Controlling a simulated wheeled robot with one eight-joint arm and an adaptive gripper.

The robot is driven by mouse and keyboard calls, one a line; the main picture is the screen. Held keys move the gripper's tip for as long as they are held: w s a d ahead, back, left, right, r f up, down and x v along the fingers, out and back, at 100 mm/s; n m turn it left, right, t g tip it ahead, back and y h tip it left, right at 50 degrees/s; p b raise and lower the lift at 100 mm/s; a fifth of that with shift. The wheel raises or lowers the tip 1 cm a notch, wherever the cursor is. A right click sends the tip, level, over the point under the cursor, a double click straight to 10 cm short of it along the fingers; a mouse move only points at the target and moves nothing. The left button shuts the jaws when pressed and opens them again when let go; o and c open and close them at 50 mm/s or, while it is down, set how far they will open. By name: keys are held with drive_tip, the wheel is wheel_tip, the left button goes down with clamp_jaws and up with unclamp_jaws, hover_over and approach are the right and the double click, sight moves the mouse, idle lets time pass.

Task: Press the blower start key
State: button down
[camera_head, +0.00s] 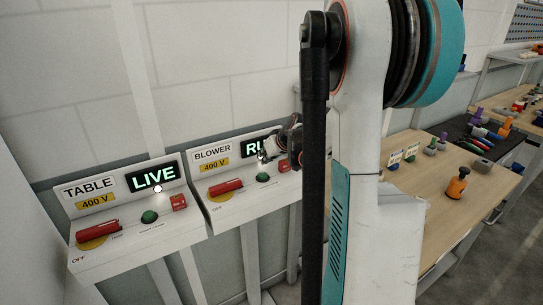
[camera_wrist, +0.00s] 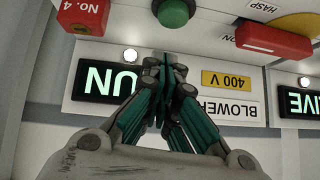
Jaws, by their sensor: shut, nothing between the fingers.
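The blower box (camera_head: 228,205) is the right one of two sloped white control boxes on the wall. Its green key (camera_head: 262,177) shows on the lower ledge; in the wrist view the green key (camera_wrist: 173,10) is at the top edge, partly cut off. Its display (camera_head: 253,147) is lit green and partly hidden; in the wrist view the display (camera_wrist: 108,80) shows upside-down letters, partly covered. My gripper (camera_head: 266,154) is shut and empty, in front of the blower panel. In the wrist view its fingertips (camera_wrist: 163,65) lie below the green key, apart from it in the picture.
The table box (camera_head: 150,245) stands left, with a lit LIVE display (camera_head: 153,177) and its own green key (camera_head: 149,216). Each box has a red handle (camera_head: 226,187) on a yellow disc and a red tag. A wooden bench (camera_head: 425,205) with small parts is right, behind my arm.

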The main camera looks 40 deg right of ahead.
sight(265, 175)
drive_tip(key=shift+s+a+f+b, duration=0.1)
drive_tip(key=shift+f+b, duration=0.15)
drive_tip(key=shift+f, duration=0.7)
drive_tip(key=shift+s+a+f+b, duration=0.1)
drive_tip(key=shift+f+b, duration=0.1)
drive_tip(key=shift+f, duration=0.75)
drive_tip(key=shift+w+f, duration=0.1)
